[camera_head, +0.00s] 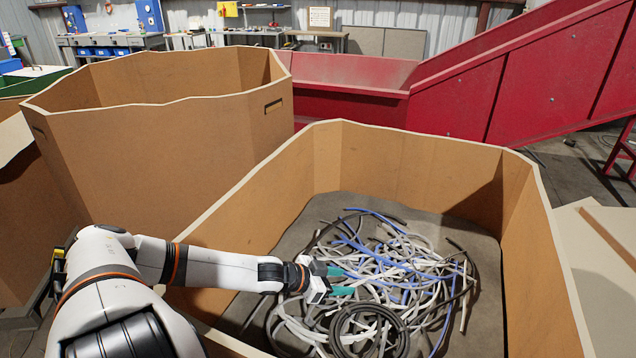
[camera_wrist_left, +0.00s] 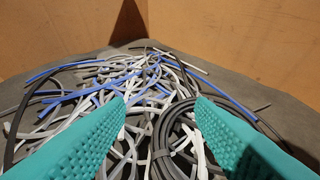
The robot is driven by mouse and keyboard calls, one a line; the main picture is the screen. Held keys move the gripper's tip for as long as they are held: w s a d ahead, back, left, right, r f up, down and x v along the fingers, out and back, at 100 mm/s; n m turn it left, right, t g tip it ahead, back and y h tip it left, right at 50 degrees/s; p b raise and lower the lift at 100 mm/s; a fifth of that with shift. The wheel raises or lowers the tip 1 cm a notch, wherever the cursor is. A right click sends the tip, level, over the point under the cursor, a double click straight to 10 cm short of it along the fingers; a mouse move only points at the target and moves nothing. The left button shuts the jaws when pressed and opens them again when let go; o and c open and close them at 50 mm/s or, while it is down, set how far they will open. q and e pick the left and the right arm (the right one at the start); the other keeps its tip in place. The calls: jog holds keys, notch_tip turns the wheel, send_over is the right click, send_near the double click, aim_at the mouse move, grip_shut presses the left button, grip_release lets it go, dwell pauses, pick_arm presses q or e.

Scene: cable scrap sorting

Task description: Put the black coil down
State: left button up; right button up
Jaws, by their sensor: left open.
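The black coil (camera_head: 366,307) is a dark ring of cable lying on the pile of loose cables (camera_head: 385,262) inside a large cardboard box (camera_head: 400,165). My left gripper (camera_head: 345,281) is open over the pile, just above the coil in the head view. In the left wrist view, the teal fingers (camera_wrist_left: 160,102) are spread apart, and the coil (camera_wrist_left: 158,135) shows between and below them. Nothing is clamped between the fingertips. Whether a finger touches the coil or the cables cannot be told. My right gripper is not in view.
The box walls stand around the cables, and my left arm reaches in over the left wall. A second large cardboard box (camera_head: 160,125) stands behind at left. A red conveyor chute (camera_head: 500,95) runs behind at right. Bare grey box floor (camera_head: 485,250) shows around the pile.

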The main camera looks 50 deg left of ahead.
pick_arm(q)
jog(key=p+v, duration=0.3)
jog(key=v, duration=0.3)
jog(key=shift+s, duration=0.1)
jog(key=shift+r, duration=0.1)
dwell(0.5)
